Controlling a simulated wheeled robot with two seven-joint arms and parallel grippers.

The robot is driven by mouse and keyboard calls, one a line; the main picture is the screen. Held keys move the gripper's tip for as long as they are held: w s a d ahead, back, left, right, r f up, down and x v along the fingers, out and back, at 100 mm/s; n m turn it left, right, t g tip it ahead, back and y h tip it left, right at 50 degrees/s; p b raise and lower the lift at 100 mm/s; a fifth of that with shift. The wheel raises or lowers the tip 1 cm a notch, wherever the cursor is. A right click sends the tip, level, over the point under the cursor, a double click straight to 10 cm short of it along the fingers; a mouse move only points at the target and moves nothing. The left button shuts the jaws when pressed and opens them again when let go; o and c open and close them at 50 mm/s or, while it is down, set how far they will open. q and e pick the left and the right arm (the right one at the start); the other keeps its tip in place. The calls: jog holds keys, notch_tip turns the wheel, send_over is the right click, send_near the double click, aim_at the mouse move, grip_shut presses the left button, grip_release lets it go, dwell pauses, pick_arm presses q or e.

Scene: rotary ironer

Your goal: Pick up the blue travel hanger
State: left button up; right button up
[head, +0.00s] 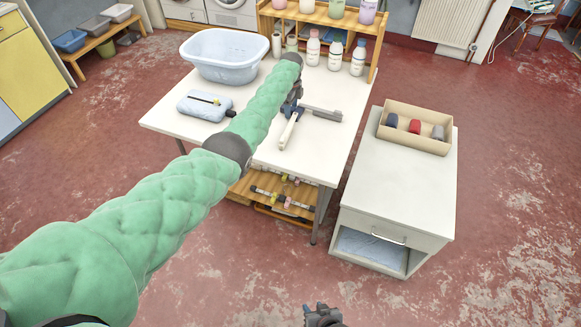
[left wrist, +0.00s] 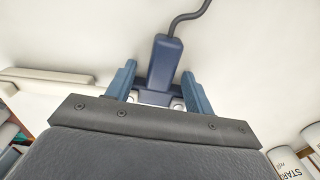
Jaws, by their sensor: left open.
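The blue travel hanger (left wrist: 165,62) shows in the left wrist view as a dark blue body with a thin dark hook curving up and right. It lies over the pale table top, between the two blue fingers of my left gripper (left wrist: 158,88). The fingers are apart, with a gap to the body on each side. In the head view my left gripper (head: 292,108) is low over the table and the arm partly hides what is under it. My right gripper (head: 322,316) is at the bottom edge, away from the table; its jaws are unclear.
The white table (head: 180,125) holds a blue basin (head: 225,55), a folded light blue cloth (head: 205,106), a grey bar (head: 322,114) and a pale stick (head: 288,131). Bottles (head: 335,55) stand at the back. A white cabinet (head: 400,190) with an open box (head: 415,142) stands right.

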pick_arm(q)
jog(key=c, duration=1.1)
notch_tip(320, 180, up, 10)
notch_tip(320, 180, down, 7)
dwell(0.5)
jog(key=shift+f, duration=0.1)
jog(key=shift+f, duration=1.2)
